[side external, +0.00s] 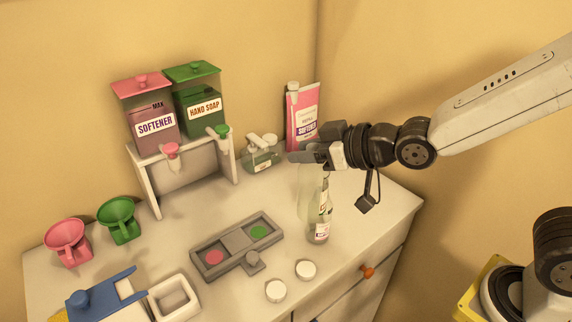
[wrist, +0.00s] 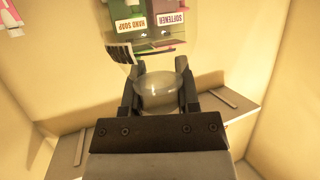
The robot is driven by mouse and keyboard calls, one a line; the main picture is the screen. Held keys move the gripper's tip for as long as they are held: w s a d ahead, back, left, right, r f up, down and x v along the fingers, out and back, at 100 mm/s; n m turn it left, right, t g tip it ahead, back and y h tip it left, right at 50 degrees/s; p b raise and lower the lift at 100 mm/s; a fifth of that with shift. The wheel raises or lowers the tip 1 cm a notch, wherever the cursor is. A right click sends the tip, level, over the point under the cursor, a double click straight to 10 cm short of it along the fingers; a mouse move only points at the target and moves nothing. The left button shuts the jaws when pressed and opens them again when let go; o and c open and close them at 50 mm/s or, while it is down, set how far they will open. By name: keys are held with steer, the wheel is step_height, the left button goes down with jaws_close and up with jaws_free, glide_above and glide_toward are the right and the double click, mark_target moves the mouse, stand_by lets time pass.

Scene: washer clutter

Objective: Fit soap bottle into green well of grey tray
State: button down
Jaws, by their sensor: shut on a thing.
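In the wrist view my gripper's fingers (wrist: 160,95) sit on both sides of this round clear body (wrist: 160,88). Its label is not readable, so I cannot tell for sure that it is the soap bottle. The grey tray (side external: 239,241) lies flat to the left and lower, with a green well (side external: 260,232) and a pink well (side external: 214,257), both empty.
Softener (side external: 155,130) and hand soap (side external: 203,115) dispensers stand on a white rack at the back. Clear bottles with white tops (side external: 261,157) and a pink refill pack (side external: 302,115) stand behind. White caps (side external: 305,269) lie in front; pink and green funnels (side external: 119,223) stand left.

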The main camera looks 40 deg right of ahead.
steer(key=shift+f, duration=0.65)
steer(key=d+f+x, duration=0.1)
steer(key=x, duration=0.7)
steer(key=d+f+x, duration=0.1)
steer(key=f+x, duration=0.1)
steer(key=x, duration=0.6)
steer(key=shift+s, duration=0.35)
steer(key=shift+f, duration=0.1)
steer(key=shift+w+a+f, duration=0.1)
steer(key=shift+f, duration=0.8)
steer(key=shift+w+f, duration=0.15)
steer(key=shift+f, duration=0.85)
